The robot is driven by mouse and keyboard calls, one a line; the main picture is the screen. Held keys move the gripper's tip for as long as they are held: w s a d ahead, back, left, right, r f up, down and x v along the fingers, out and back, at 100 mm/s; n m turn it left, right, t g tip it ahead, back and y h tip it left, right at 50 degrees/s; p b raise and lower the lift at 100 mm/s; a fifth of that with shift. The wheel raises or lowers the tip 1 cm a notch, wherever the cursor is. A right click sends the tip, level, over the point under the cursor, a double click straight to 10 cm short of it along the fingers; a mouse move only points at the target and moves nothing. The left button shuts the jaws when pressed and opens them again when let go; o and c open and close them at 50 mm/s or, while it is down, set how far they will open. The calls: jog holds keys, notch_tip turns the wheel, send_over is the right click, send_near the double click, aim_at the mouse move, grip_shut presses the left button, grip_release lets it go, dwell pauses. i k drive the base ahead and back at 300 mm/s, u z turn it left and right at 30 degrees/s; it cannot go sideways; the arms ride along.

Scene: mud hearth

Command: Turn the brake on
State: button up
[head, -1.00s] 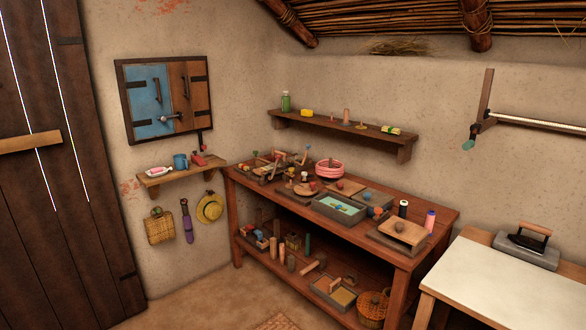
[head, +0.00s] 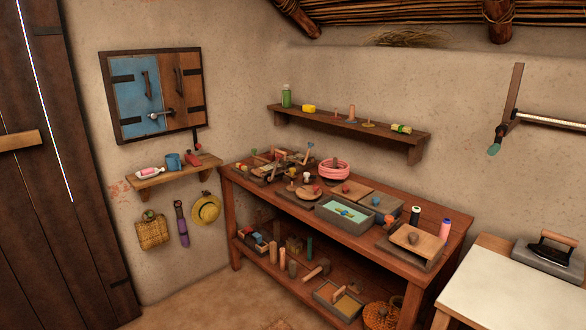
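I cannot pick out a brake with certainty. A wooden post with a white bar and a teal-ended handle (head: 494,149) is on the right wall. A small red object (head: 192,159) sits at the right end of the small left wall shelf, with a dark upright piece just above it. A blue and brown wall cupboard (head: 136,84) has dark handles and a metal bolt-like piece (head: 160,115) across its lower middle. My gripper is not in view.
A wooden workbench (head: 290,215) crowded with trays and small items stands along the back wall. A white-topped table (head: 500,295) with an iron (head: 545,255) is at the lower right. A dark plank door (head: 85,200) is at the left. Bare floor shows at the lower middle.

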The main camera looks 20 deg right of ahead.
aim_at(306, 175)
jog(key=u, duration=0.5)
jog(key=i, duration=2.25)
jog(key=z, duration=0.2)
